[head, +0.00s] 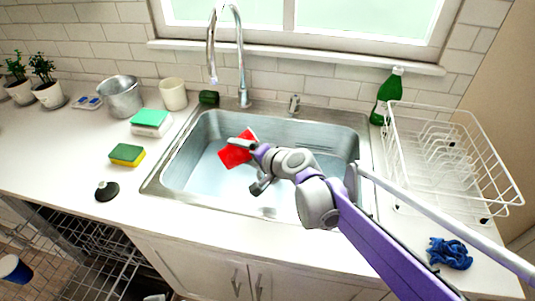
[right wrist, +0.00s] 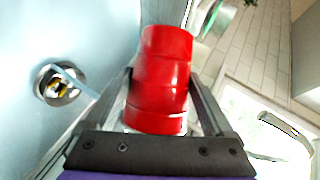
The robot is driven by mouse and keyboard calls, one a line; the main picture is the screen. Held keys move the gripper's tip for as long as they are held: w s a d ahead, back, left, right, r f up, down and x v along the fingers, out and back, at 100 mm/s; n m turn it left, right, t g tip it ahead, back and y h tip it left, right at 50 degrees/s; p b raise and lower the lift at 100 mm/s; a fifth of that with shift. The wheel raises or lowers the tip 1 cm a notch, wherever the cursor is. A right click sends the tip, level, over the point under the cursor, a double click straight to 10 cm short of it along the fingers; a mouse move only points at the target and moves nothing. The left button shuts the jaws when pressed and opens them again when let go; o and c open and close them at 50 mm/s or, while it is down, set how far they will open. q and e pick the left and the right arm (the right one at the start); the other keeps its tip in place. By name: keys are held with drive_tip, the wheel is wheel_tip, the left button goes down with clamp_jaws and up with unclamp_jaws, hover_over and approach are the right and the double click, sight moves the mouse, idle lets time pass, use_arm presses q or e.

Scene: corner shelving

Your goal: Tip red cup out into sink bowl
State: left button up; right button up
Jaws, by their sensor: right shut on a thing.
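The red cup (head: 230,157) is held tilted within the outline of the sink bowl (head: 180,160), toward its left side. My right gripper (head: 247,147) is shut on it; in the right wrist view the two fingers lie on either side of the red cup (right wrist: 160,75). The inside of the cup is hidden, so I cannot tell whether it holds anything. The right wrist view also shows the sink's drain (right wrist: 60,85) with something yellowish in it. My left gripper is not in view.
A chrome faucet (head: 243,60) stands behind the sink. A green bottle (head: 388,92) and a white dish rack (head: 440,135) are at the right, with a blue cloth (head: 450,253) in front. Sponges (head: 127,154), a metal pot (head: 122,97) and a cream cup (head: 173,94) stand at the left.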

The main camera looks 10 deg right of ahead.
drive_tip(key=shift+w+d+r+m+y+p, duration=0.2)
drive_tip(key=shift+d+r+m+y+p, duration=0.15)
drive_tip(key=shift+d+m+y, duration=0.3)
idle(0.4)
drive_tip(key=shift+d+r, duration=0.15)
